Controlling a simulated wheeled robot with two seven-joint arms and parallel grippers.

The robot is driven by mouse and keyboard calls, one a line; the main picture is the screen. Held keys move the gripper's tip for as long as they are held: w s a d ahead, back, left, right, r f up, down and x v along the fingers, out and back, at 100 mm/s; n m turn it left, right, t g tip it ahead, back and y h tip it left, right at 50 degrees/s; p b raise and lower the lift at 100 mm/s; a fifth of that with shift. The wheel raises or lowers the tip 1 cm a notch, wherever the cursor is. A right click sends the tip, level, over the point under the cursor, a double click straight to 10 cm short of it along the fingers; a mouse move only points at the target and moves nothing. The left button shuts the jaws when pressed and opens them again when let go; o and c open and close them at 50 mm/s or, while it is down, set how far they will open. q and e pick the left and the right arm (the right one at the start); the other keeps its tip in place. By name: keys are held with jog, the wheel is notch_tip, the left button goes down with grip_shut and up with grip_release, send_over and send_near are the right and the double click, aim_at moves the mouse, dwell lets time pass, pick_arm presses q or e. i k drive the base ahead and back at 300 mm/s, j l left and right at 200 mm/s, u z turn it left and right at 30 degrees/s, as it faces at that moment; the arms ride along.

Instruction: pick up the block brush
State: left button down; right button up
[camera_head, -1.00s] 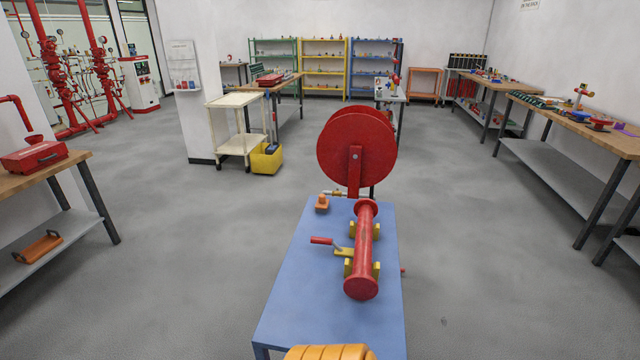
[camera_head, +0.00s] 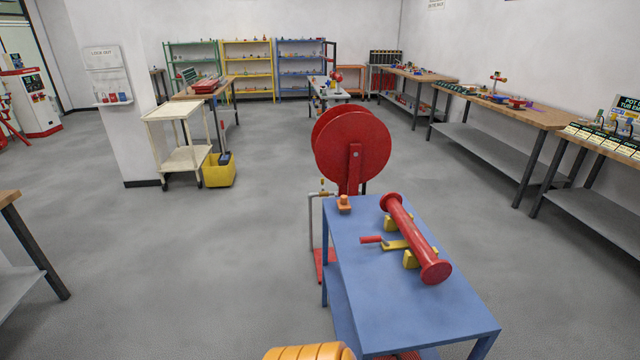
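I cannot make out a block brush for certain. A small orange block with a knob-like top (camera_head: 344,203) stands at the far left corner of the blue table (camera_head: 390,315); it is too small to tell whether it is the brush. Neither of my grippers is in view.
A red pipe (camera_head: 415,238) in yellow supports and a red-handled clamp (camera_head: 385,241) lie on the blue table. A large red reel (camera_head: 352,150) stands behind it. A cream cart (camera_head: 180,160) and yellow bucket (camera_head: 219,171) stand left.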

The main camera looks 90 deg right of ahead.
aim_at(343, 206)
jog(key=i+l+z, duration=0.2)
jog(key=z, duration=0.3)
jog(key=i+z, duration=0.75)
jog(key=z, duration=0.25)
jog(key=i+j+z, duration=0.3)
jog(key=z, duration=0.15)
jog(key=i+l+z, duration=0.2)
jog(key=z, duration=0.2)
jog(key=i+z, duration=0.85)
jog(key=i+j+z, duration=0.1)
jog(key=i+z, duration=0.2)
jog(key=z, duration=0.15)
jog(key=i+z, duration=0.2)
jog(key=i+j, duration=0.05)
